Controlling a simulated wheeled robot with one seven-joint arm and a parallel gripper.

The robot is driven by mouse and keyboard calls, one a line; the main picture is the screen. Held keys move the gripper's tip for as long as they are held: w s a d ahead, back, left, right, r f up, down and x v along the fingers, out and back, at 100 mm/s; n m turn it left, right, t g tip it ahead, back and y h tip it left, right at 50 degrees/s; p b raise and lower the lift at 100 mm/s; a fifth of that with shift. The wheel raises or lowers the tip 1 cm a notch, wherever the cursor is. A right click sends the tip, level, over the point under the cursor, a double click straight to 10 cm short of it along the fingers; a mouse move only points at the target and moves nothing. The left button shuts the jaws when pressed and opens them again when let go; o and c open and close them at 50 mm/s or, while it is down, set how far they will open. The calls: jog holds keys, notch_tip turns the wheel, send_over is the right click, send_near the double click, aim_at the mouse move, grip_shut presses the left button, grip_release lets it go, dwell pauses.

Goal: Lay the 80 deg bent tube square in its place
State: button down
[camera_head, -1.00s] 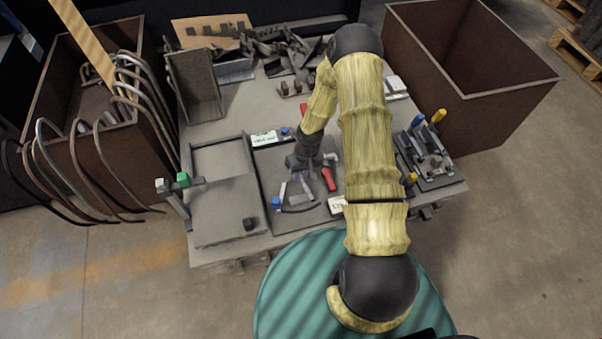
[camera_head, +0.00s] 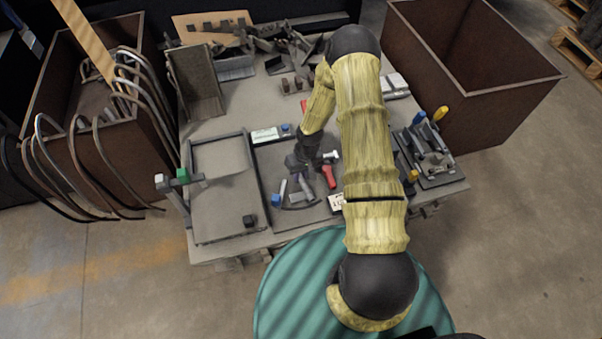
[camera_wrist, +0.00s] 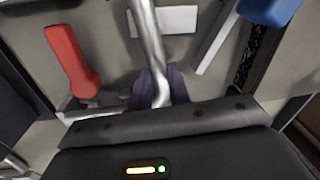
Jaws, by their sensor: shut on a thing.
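My gripper (camera_wrist: 159,88) is shut on a shiny bent tube (camera_wrist: 150,40) between two dark purple finger pads in the wrist view. The tube runs up out of the picture and bends at the pads; its lower end is hidden by my gripper. In the head view my gripper is over the bench fixture plate (camera_head: 322,209), and my arm and wrist partly cover it. The red clamp handle (camera_head: 329,176) stands just right of my gripper, and the blue handle (camera_head: 276,199) is to its lower left. I cannot tell whether the tube touches the plate.
A shallow grey tray (camera_head: 213,224) with a small dark block (camera_head: 248,221) is left of the plate. A tool fixture (camera_head: 427,158) stands right of my arm. Brown bins (camera_head: 488,95) flank the bench; several bent tubes (camera_head: 78,150) hang over the left one. Loose dark parts lie at the back.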

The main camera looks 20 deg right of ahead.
jog(key=shift+f+b, duration=0.35)
jog(key=shift+f, duration=0.35)
dwell(0.6)
jog(key=c, duration=1.2)
grip_release()
jog(key=shift+c, duration=0.2)
notch_tip(320, 180, up, 17)
jog(key=d+p, duration=0.2)
jog(key=p, duration=0.2)
jog(key=shift+w+d+r, duration=0.15)
jog(key=shift+w, duration=0.05)
jog(key=shift+r, duration=0.1)
